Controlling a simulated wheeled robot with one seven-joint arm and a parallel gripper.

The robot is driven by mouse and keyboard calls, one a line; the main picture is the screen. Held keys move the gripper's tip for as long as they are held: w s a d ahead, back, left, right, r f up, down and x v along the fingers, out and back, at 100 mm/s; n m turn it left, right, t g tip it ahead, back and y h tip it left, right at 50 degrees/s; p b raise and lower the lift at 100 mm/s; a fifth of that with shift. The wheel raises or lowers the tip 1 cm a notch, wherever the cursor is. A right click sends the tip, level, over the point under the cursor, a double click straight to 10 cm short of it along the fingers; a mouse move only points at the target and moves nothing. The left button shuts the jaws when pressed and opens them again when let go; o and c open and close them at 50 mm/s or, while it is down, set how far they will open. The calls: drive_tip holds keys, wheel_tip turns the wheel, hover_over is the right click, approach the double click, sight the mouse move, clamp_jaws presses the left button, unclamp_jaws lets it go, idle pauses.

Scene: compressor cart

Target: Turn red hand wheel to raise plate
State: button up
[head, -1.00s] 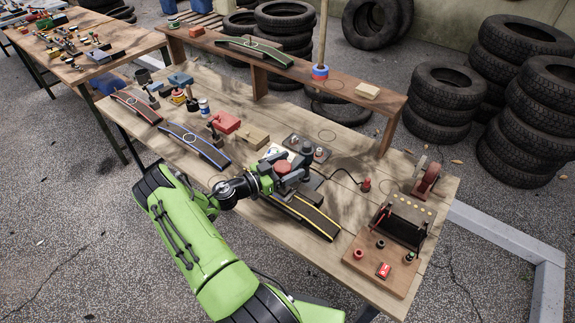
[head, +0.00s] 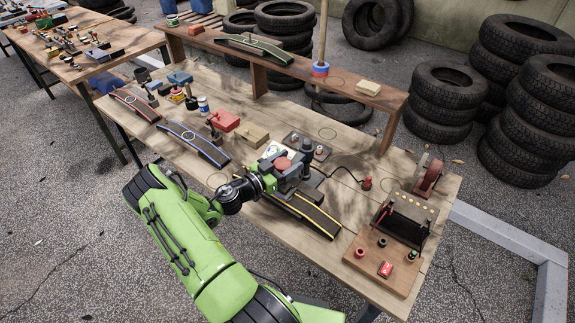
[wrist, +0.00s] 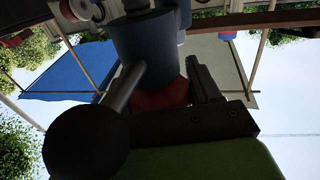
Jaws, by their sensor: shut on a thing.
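In the head view my gripper (head: 290,172) is above the middle of the workbench, among dark grey parts. A red round part (head: 283,163), apparently the red hand wheel, shows at its jaws. In the wrist view red (wrist: 160,97) shows beside a dark finger (wrist: 205,85), partly covered by a grey cylinder (wrist: 145,48) and a rod with a black ball (wrist: 85,142). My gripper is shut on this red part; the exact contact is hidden. I cannot make out the plate clearly.
A black ramp with yellow edges (head: 310,214) lies just in front of my gripper. A stand with an upright red disc (head: 430,178) and a wooden board with a red switch (head: 385,269) are to the right. A raised shelf (head: 330,80) runs along the back.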

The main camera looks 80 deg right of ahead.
drive_tip(key=o, duration=1)
drive_tip(key=shift+w+a, duration=0.1)
drive_tip(key=b+v, duration=0.1)
drive_tip(key=v, duration=1.4)
drive_tip(key=shift+w+a, duration=0.2)
drive_tip(key=shift+r, duration=0.1)
